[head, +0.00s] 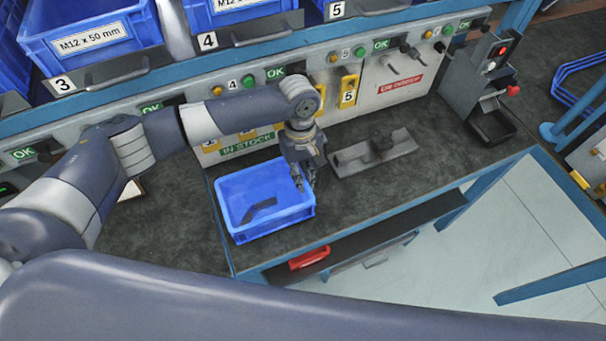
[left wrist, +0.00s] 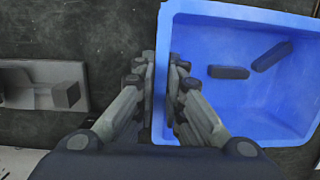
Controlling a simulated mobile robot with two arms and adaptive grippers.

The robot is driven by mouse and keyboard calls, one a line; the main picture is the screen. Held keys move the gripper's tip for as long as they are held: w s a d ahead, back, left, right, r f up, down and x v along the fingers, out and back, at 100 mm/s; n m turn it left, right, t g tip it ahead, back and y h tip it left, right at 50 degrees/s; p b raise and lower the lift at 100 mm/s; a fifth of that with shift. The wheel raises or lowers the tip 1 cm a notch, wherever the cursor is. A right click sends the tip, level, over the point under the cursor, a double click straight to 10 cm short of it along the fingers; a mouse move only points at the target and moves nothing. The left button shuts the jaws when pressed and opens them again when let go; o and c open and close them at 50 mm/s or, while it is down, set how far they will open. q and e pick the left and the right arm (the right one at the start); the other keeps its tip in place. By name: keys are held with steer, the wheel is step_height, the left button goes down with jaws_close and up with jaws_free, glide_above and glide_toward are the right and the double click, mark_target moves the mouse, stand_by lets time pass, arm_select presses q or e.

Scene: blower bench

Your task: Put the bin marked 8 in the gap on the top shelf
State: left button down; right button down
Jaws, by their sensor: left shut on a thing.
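A blue open bin (head: 272,228) stands on the dark bench top with dark pieces inside; no number shows on it, so I cannot tell whether it is the one marked 8. My left gripper (head: 305,182) is shut on its right wall in the head view. In the left wrist view the fingers (left wrist: 160,85) straddle the rim of the bin (left wrist: 240,15), one inside and one outside. My right gripper is not in view.
Blue bins (head: 100,62) stand behind the shelf labels. A grey metal fixture (head: 375,153) lies on the bench right of the bin. A control box (head: 480,75) stands at the back right. A red-handled item (head: 309,258) lies on a ledge below the front edge.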

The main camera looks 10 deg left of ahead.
arm_select(q)
steer(key=c, duration=1.7)
jaws_free()
steer(key=r, duration=0.4)
steer(key=w+r+b, duration=0.1)
steer(key=r, duration=0.7)
steer(key=shift+w+a, duration=0.3)
